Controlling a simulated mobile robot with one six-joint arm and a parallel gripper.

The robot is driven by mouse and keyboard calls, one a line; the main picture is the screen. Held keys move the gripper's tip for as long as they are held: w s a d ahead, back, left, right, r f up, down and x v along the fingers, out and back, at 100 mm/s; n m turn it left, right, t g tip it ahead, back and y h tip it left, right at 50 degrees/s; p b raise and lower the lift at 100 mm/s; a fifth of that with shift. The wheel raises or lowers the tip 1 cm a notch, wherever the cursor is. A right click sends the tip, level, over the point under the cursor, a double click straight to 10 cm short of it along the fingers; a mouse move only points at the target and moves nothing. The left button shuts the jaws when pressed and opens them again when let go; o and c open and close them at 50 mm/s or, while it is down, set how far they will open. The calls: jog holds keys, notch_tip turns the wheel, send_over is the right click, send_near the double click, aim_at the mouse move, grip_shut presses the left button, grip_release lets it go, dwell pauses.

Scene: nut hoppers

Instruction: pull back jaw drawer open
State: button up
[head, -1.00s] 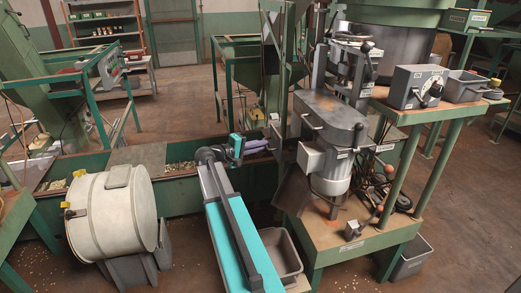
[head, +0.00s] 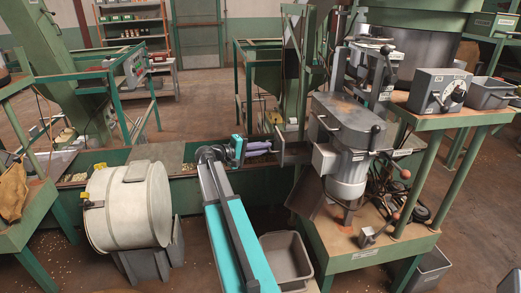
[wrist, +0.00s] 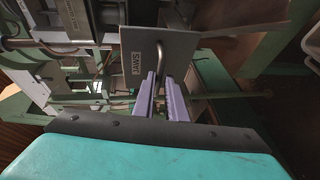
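The exact contact is small and partly hidden.
A white drum (head: 128,207) stands at left on a grey stand. A grey bin (head: 287,258) sits below, right of my arm. The machine's wooden-topped bench (head: 355,247) and a green trough (head: 188,188) bound the space. Bare floor shows at lower left.

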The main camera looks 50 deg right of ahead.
jog(key=shift+o, duration=1.3)
jog(key=b+v, duration=0.3)
jog(key=v, duration=1)
jog(key=shift+a, duration=0.4)
